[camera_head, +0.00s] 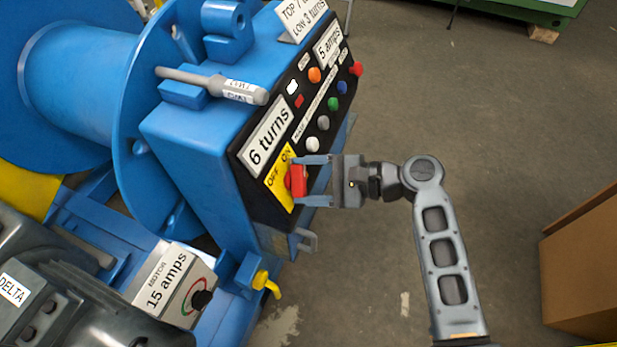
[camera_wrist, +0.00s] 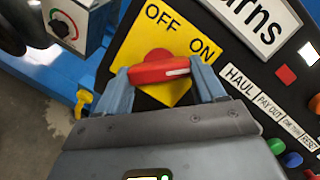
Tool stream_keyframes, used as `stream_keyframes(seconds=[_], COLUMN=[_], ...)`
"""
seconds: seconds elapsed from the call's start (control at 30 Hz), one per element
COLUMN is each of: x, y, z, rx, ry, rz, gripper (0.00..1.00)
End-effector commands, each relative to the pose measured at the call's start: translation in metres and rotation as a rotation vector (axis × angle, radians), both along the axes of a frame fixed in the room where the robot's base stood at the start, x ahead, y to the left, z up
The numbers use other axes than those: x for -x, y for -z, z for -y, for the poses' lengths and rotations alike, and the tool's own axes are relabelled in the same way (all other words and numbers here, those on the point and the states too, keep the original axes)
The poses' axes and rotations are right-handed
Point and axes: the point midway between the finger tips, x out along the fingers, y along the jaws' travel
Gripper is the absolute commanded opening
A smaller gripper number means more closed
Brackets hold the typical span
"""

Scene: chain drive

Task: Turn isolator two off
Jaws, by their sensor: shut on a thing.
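A red rotary handle (camera_head: 297,181) sits on a yellow plate (camera_head: 273,178) marked OFF and ON, at the near lower end of the black control panel. In the wrist view the handle (camera_wrist: 150,73) lies nearly level, and the white line on it points right, to the ON side of the yellow plate (camera_wrist: 133,48). My gripper (camera_head: 298,182) is shut on the handle, one finger at each end, as the wrist view of my gripper (camera_wrist: 160,72) also shows. No number naming this isolator is readable.
Coloured buttons (camera_head: 323,123) and a "6 turns" label (camera_head: 269,136) sit on the panel beyond the handle. A motor box (camera_head: 176,286) with a black knob and a yellow lever (camera_head: 265,283) are below. A cardboard box (camera_head: 583,265) stands right; floor between is clear.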

Motion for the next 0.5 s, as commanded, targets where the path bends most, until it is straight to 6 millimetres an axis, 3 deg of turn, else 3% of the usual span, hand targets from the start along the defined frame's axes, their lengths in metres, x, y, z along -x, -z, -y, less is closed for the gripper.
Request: stream_keyframes(seconds=[0.23, 0.5], x=[0.0002, -0.0003], y=[0.0002, -0.0002], z=[0.0002, 0.0004], rx=[0.0, 0.01], ry=[0.0, -0.012], rz=[0.0, 0.025], gripper=[0.39, 0.39])
